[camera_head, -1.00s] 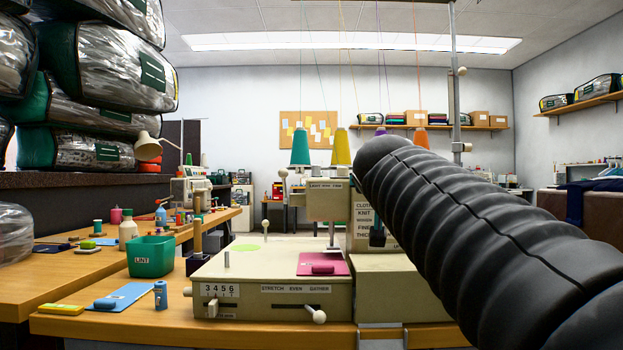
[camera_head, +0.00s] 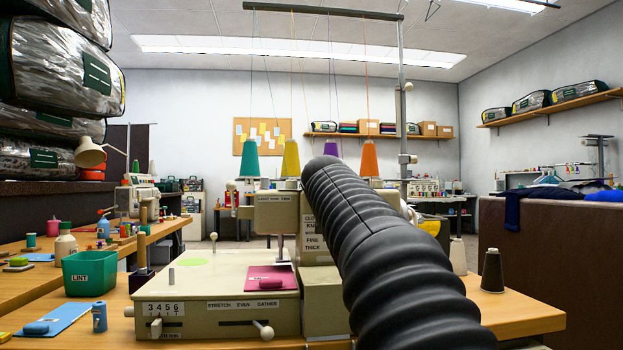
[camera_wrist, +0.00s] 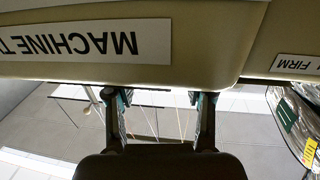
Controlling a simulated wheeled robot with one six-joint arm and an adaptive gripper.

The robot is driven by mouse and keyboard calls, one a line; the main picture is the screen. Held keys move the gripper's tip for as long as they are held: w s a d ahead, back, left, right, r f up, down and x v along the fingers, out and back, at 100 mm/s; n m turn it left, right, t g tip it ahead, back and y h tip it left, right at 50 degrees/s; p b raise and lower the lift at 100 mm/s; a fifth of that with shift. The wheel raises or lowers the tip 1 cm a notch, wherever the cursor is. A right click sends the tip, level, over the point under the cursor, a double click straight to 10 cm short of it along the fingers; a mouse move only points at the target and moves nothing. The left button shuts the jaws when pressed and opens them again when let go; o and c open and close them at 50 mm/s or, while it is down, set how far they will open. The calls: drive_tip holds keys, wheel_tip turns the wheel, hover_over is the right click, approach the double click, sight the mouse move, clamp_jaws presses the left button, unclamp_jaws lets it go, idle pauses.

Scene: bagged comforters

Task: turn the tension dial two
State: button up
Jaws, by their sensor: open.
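The cream sewing machine (camera_head: 230,283) stands on the wooden bench, with a label (camera_head: 275,197) reading light, med, firm on its upper head. My ribbed black arm covers the machine's right part in the head view. No tension dial can be made out in either view; my arm may hide it. In the wrist view, the picture is upside down and a cream machine surface (camera_wrist: 205,60) fills the top, with labels reading "MACHINE T..." (camera_wrist: 90,42) and "FIRM" (camera_wrist: 300,64). My gripper (camera_wrist: 160,97) is open and empty, its two fingers apart, with the tips close to that surface's edge.
Thread cones, among them a teal one (camera_head: 251,160) and an orange one (camera_head: 368,158), stand behind the machine. A green lint bin (camera_head: 90,272) is to its left. A dark cone (camera_head: 492,271) stands on the bench at right. A brown partition (camera_head: 550,270) rises beyond.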

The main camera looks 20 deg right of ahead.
drive_tip(key=shift+w+d, duration=0.3)
drive_tip(key=shift+w, duration=0.35)
drive_tip(key=shift+c, duration=0.2)
clamp_jaws()
drive_tip(key=shift+f+m+g+h+b, duration=0.2)
drive_tip(key=shift+m+g+h+b, duration=0.1)
drive_tip(key=shift+m+h, duration=0.15)
drive_tip(key=shift+r+m+h, duration=0.15)
drive_tip(key=shift+m+h, duration=0.1)
drive_tip(key=shift+h, duration=0.2)
drive_tip(key=shift+o, duration=0.2)
unclamp_jaws()
